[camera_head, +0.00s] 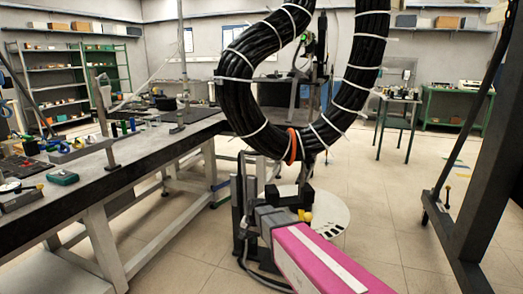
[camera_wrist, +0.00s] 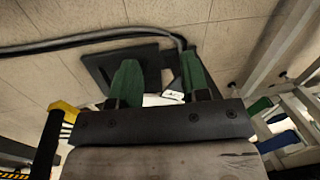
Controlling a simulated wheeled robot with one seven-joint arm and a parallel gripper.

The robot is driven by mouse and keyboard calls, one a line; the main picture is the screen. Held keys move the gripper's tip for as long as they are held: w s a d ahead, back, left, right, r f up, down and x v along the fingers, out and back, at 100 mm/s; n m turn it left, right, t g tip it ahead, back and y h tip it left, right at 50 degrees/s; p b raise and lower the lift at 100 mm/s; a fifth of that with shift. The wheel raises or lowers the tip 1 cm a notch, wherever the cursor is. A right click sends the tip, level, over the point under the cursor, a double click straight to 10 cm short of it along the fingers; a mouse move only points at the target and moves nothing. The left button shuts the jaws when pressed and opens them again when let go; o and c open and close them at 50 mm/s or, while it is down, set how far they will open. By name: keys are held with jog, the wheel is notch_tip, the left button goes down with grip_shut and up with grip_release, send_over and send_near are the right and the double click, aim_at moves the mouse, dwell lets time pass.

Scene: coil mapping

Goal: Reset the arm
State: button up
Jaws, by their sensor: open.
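In the wrist view my gripper (camera_wrist: 158,82) has two green fingers standing well apart, open and empty. Between and beyond them lie a dark flat plate, a small white patch and the tiled floor. In the head view my pink arm reaches up from the bottom centre; I cannot clearly make out the fingers there. A large coil of black cable (camera_head: 240,105), bound with white ties and one orange tie (camera_head: 292,146) at its bottom, hangs above and beyond the arm's end. I cannot tell from the head view whether the arm touches it.
A long workbench (camera_head: 140,155) with tools runs along the left. Green shelves (camera_head: 55,80) stand behind it. A dark post frame (camera_head: 468,200) is close on the right. A small green table (camera_head: 397,110) stands at the back right. Open tiled floor (camera_head: 400,200) lies between.

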jog(key=s+d+r+n+h, duration=0.1)
jog(key=s+d, duration=0.6)
jog(key=d, duration=0.5)
jog(key=s+d+r+n+h, duration=0.1)
jog(key=s+d, duration=0.6)
jog(key=d, duration=0.5)
jog(key=shift+s+d+r+n+g, duration=0.25)
jog(key=shift+r+n+g, duration=0.05)
jog(key=shift+r, duration=0.1)
